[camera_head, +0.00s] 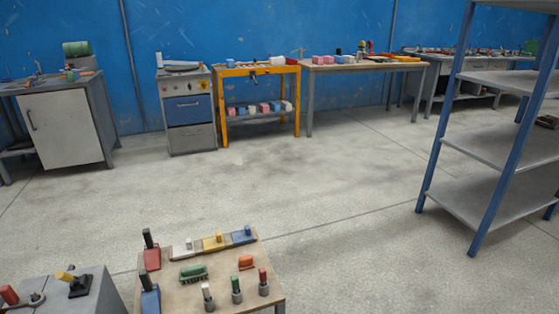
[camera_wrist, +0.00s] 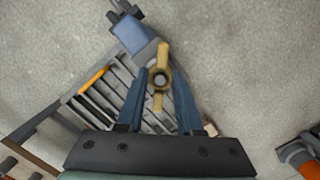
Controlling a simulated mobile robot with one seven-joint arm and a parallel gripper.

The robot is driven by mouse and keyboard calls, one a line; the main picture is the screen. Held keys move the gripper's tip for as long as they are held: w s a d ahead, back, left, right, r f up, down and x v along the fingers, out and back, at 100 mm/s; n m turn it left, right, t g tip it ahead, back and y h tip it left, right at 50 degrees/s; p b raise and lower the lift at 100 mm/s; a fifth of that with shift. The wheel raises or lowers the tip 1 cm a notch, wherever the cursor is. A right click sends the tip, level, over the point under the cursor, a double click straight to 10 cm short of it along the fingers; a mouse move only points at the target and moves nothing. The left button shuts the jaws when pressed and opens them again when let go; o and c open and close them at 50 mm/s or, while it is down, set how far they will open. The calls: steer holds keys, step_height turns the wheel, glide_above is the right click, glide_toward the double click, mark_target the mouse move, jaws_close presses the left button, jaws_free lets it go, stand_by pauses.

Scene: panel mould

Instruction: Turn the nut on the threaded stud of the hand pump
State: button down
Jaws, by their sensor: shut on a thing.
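In the wrist view, a brass nut (camera_wrist: 159,97) with two opposite wings shows around the round grey end of the threaded stud (camera_wrist: 160,80). My gripper (camera_wrist: 160,84) has its two blue-grey fingers on either side of the nut, shut on it. A blue body with a dark fitting (camera_wrist: 133,33) lies just beyond the nut and looks like part of the hand pump; how it joins the stud is hidden. I cannot make out the pump or my gripper in the head view.
In the wrist view, a slatted grey structure (camera_wrist: 97,105) is below the fingers, and an orange and grey pipe-like part (camera_wrist: 299,154) is at the lower right. In the head view, a low table (camera_head: 215,291) with tools stands in front, and a shelf rack (camera_head: 490,143) at right. Open floor lies between.

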steer(key=shift+m+p, duration=0.3)
steer(key=shift+m, duration=1)
steer(key=shift+r+m+g+p, duration=0.1)
steer(key=shift+m+g+p, duration=0.3)
steer(key=shift+m, duration=0.8)
steer(key=shift+m+y, duration=0.3)
steer(key=shift+m, duration=0.3)
steer(key=shift+m+p, duration=0.5)
steer(key=shift+m, duration=1.2)
steer(key=shift+y, duration=0.3)
steer(key=m+p, duration=0.1)
steer(key=m, duration=0.2)
